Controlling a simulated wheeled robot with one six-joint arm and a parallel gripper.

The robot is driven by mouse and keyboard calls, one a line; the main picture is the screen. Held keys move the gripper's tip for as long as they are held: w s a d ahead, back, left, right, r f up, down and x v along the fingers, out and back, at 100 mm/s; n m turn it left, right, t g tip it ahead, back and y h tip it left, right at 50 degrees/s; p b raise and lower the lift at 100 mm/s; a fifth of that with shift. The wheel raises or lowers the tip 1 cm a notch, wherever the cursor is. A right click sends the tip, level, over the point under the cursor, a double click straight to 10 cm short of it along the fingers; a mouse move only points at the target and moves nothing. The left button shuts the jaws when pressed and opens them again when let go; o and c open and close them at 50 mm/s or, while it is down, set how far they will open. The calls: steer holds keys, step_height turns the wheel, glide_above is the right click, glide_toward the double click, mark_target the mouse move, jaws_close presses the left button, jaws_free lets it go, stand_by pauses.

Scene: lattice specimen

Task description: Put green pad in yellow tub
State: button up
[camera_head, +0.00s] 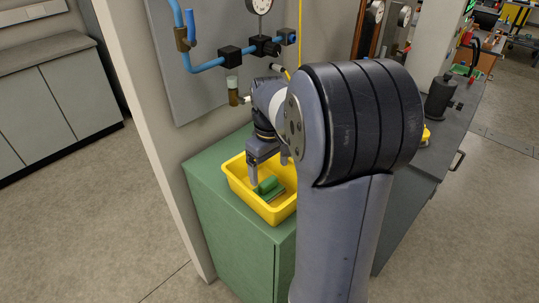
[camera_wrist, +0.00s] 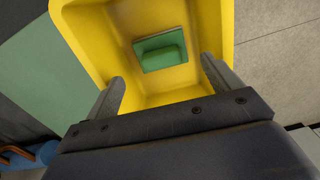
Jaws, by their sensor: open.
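The yellow tub (camera_head: 236,178) stands on top of the green cabinet, and it fills much of the wrist view (camera_wrist: 85,40). The green pad (camera_head: 268,187) lies inside the tub, on its floor, in the head view. In the wrist view the green pad (camera_wrist: 160,52) shows as a flat square with a raised rounded part on it. My gripper (camera_wrist: 165,90) is open, with its two fingers apart at the tub's near side and nothing between them. In the head view my gripper (camera_head: 262,178) is over the tub. My arm hides the tub's right side there.
The green cabinet (camera_head: 215,200) has some bare top to the left of the tub. A wall panel with blue pipes (camera_head: 205,66), valves and a gauge stands behind it. A grey bench with a dark bottle (camera_head: 440,97) is to the right.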

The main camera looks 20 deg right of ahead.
mark_target(269, 182)
steer(key=shift+r, duration=2.25)
step_height(269, 182, down, 12)
steer(key=shift+r, duration=1.75)
steer(key=shift+f, duration=0.15)
